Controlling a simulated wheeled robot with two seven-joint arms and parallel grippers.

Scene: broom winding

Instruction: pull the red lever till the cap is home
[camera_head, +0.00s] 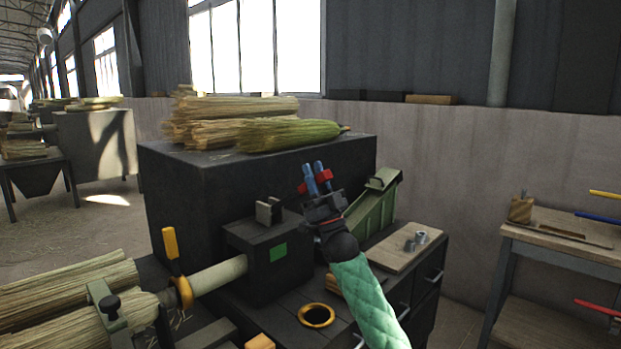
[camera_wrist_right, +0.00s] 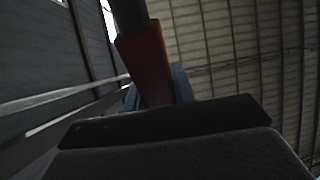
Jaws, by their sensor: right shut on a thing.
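My right gripper (camera_head: 317,178) is raised over the bench in the head view, its blue fingers pointing up. It is shut on the red lever (camera_head: 325,175), whose red part shows between and beside the fingers. In the right wrist view the red lever (camera_wrist_right: 148,62) stands between the blue fingers, with a dark shaft running up out of the frame. Most of the lever is hidden by the gripper in the head view. I cannot tell for sure which part is the cap. My left gripper is not in view.
A dark cabinet (camera_head: 190,190) bearing straw bundles (camera_head: 235,120) stands behind the gripper. A dark block with a green square (camera_head: 278,252), a brass ring (camera_head: 316,315) and a green sloped part (camera_head: 375,212) are close by. A side table (camera_head: 560,232) stands at right.

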